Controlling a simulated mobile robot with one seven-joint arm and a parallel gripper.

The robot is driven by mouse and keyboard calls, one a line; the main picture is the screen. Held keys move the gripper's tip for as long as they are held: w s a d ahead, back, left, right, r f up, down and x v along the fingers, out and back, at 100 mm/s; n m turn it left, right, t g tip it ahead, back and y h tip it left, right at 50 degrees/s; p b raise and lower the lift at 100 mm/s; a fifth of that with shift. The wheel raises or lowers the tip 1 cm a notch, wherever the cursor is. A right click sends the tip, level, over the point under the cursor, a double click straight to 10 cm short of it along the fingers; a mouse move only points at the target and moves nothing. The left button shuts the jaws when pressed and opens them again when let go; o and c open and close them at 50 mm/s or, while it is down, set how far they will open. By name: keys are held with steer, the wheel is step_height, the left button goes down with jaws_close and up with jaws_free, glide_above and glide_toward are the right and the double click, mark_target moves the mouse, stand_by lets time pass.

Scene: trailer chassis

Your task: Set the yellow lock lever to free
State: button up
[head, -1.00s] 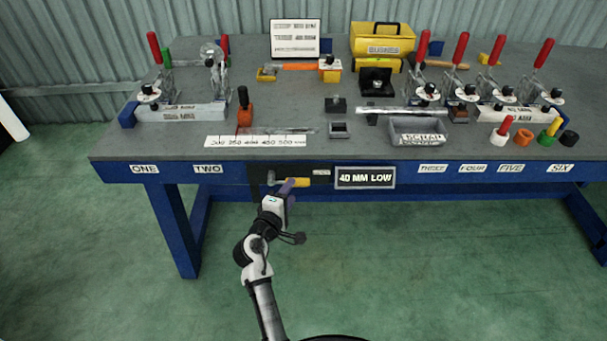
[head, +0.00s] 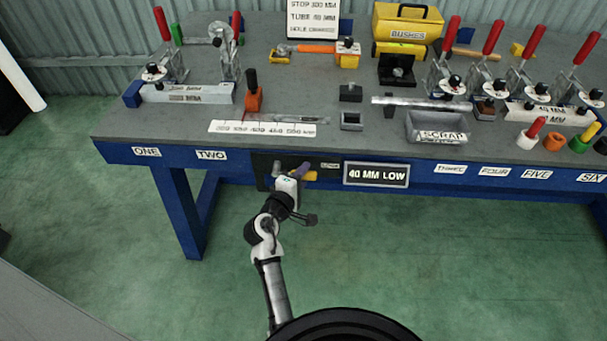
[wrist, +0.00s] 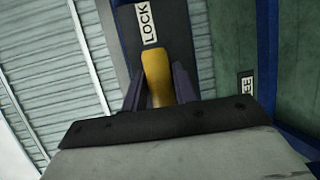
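The yellow lock lever (head: 311,176) is on a dark plate (head: 262,173) at the front edge of the blue bench, left of the "40 MM LOW" sign. In the wrist view the lever (wrist: 158,75) points towards the white LOCK label (wrist: 147,22). A second label, partly cut off and ending in "EE" (wrist: 246,87), is to the right. My gripper (head: 300,172) is at the lever, hiding part of it in the head view. In the wrist view its two purple fingers (wrist: 159,88) stand open on either side of the lever, with narrow gaps.
The blue bench front (head: 225,171) runs left and right of the plate. The "40 MM LOW" sign (head: 376,174) is close to the right of my gripper. On the bench top are a ruler strip (head: 262,128), a scrap tray (head: 437,127) and several clamps. The green floor before the bench is clear.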

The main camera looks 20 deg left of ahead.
jaws_close()
step_height(320, 180, down, 2)
steer(key=m+g+y, duration=0.1)
steer(key=m, duration=0.1)
steer(key=shift+a+f+m, duration=0.1)
steer(key=shift+m, duration=0.2)
steer(key=s+a+f+m+g+y+b, duration=0.1)
steer(key=a+f+m+g+y, duration=0.1)
steer(key=a+f+m+y, duration=0.3)
steer(key=shift+s+a+m+g+y+b, duration=0.3)
steer(key=shift+m+y+b, duration=0.1)
steer(key=shift+m, duration=1.4)
steer(key=shift+o, duration=2.3)
jaws_free()
steer(key=shift+a, duration=0.1)
